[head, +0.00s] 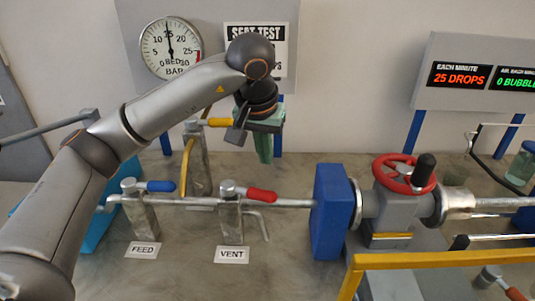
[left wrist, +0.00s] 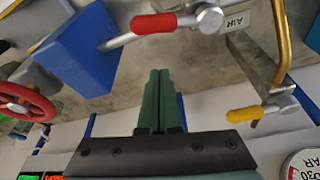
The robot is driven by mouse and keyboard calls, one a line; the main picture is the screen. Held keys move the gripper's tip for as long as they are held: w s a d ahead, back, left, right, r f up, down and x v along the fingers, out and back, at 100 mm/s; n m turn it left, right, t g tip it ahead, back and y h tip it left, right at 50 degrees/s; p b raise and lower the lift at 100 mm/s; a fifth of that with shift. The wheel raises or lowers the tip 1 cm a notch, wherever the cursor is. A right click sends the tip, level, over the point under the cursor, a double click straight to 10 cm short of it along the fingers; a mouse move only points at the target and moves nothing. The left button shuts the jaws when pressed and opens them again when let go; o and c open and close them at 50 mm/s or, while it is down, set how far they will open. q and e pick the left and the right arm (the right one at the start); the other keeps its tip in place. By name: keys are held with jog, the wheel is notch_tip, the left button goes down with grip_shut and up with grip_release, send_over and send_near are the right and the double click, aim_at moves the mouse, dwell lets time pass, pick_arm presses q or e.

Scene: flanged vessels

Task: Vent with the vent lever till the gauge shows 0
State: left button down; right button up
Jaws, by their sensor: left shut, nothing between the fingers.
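The vent lever (head: 262,195) has a red handle and sits on a grey post behind the VENT label (head: 232,254). It lies along the pipe, pointing right; its red handle also shows at the top of the left wrist view (left wrist: 153,23). The round gauge (head: 171,48) on the back wall has its needle nearly straight up, at about 15 bar. My left gripper (head: 264,158) points down behind the vent lever, apart from it. Its green fingers (left wrist: 158,78) are shut together and empty. My right gripper is not in view.
A blue lever (head: 160,186) stands left at FEED, and a yellow lever (head: 220,122) behind. A blue block (head: 331,212) and a red handwheel (head: 404,174) stand right of the vent. A yellow rail (head: 440,258) crosses the front right. A display (head: 459,75) reads 25 DROPS.

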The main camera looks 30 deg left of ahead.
aim_at(252, 193)
pick_arm(q)
jog(key=shift+s+d+f+p, duration=0.1)
jog(key=shift+s+f+p, duration=0.15)
jog(key=shift+f, duration=0.85)
jog(key=shift+s+f+p, duration=0.25)
jog(key=shift+f+p, duration=0.05)
jog(key=shift+f, duration=0.75)
jog(key=shift+s+d+f+p, duration=0.1)
jog(key=shift+s+f+p, duration=0.15)
jog(key=shift+f, duration=0.85)
